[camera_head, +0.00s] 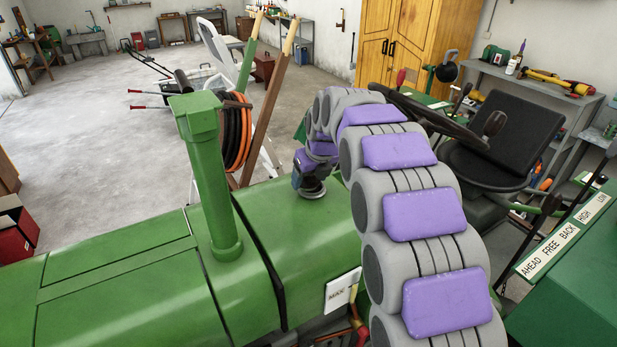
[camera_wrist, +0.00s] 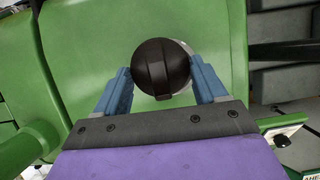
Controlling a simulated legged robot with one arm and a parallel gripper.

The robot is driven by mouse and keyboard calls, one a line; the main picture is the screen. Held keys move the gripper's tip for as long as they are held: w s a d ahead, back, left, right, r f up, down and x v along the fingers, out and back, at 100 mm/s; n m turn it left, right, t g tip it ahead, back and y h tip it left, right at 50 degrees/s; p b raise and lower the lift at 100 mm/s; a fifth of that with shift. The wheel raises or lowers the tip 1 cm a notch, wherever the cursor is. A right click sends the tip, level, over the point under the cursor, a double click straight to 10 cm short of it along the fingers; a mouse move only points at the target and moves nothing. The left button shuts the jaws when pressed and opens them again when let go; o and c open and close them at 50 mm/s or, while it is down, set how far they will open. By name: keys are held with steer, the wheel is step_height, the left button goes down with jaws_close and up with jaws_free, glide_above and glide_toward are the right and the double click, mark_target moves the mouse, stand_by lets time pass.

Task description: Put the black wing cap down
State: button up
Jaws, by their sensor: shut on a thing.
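The black wing cap (camera_wrist: 161,67) is round with a raised bar across its top. In the wrist view it sits between the two blue fingers of my gripper (camera_wrist: 161,86), which is shut on it. In the head view my gripper (camera_head: 309,186) is low over the green tractor hood (camera_head: 318,230), right of the exhaust stack. The cap is hard to make out there. A pale round edge (camera_wrist: 186,50) shows just behind the cap in the wrist view. I cannot tell whether the cap touches the hood.
The green exhaust stack (camera_head: 212,180) rises left of my gripper. The steering wheel (camera_head: 430,118) and black seat (camera_head: 505,128) are to the right. An orange hose coil (camera_head: 236,135) and leaning wooden handles (camera_head: 272,95) stand behind the hood. The hood's left part is clear.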

steer(key=o, duration=0.8)
steer(key=shift+d+f, duration=0.2)
steer(key=shift+d, duration=0.35)
steer(key=shift+o, duration=0.8)
steer(key=shift+w+d, duration=0.15)
steer(key=shift+d, duration=0.2)
steer(key=shift+o, duration=1.1)
steer(key=shift+d+r, duration=0.1)
steer(key=shift+d, duration=0.1)
steer(key=shift+a, duration=0.7)
steer(key=shift+a+r, duration=0.2)
steer(key=d+v, duration=0.1)
steer(key=v, duration=1.1)
steer(key=s+d+f+n+g, duration=0.2)
steer(key=s+d+f+n, duration=0.3)
steer(key=s+n, duration=0.4)
steer(key=s+d+f+n+g+h, duration=0.1)
steer(key=s+d+f+n, duration=0.4)
steer(key=s, duration=1.6)
steer(key=s+d+f+n+g+h, duration=0.1)
steer(key=s+d+f+n, duration=0.5)
steer(key=s+n, duration=0.9)
steer(key=shift+g, duration=0.9)
